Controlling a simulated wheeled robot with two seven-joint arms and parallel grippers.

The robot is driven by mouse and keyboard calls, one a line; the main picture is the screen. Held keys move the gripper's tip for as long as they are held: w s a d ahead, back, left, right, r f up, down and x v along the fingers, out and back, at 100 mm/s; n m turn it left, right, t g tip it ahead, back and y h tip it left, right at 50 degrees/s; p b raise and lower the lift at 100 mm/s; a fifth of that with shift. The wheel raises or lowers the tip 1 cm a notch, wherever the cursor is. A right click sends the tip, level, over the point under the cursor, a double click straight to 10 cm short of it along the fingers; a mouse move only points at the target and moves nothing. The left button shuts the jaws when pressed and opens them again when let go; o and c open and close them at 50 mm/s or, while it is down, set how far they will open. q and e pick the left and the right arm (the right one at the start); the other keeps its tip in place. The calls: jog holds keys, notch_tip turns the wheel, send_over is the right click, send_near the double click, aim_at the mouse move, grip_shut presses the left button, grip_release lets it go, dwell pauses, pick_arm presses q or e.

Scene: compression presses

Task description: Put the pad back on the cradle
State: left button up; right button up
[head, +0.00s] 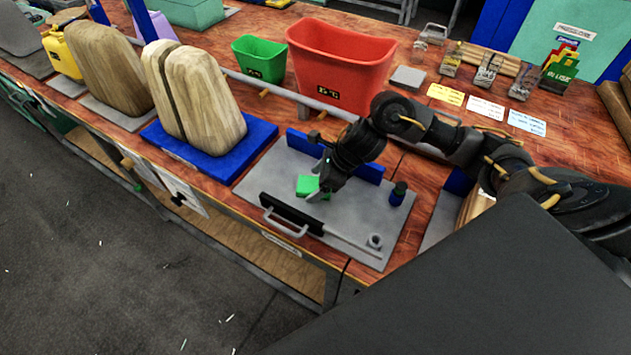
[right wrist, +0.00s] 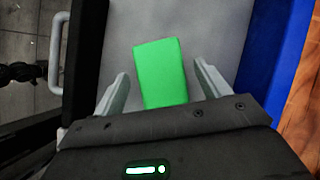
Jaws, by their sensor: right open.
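The green pad (head: 306,186) is a small flat block lying on the grey metal plate (head: 345,215) of a press station. My right gripper (head: 320,188) points down over it and partly hides it. In the right wrist view the pad (right wrist: 160,72) shows between the two spread fingertips (right wrist: 161,70), with a gap on each side. The gripper is open and holds nothing. I cannot tell for sure which part is the cradle. My left gripper is not clearly in view.
A black bar (head: 290,213) with a metal handle (head: 283,223) runs along the plate's front. A blue wall (head: 350,163) stands behind, and a dark blue knob (head: 398,193) to the right. A red bin (head: 338,65), green bin (head: 260,58) and wooden blocks (head: 205,105) stand nearby.

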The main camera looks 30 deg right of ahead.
jog(key=v, duration=1.1)
jog(key=shift+d, duration=0.15)
jog(key=shift+s, duration=0.1)
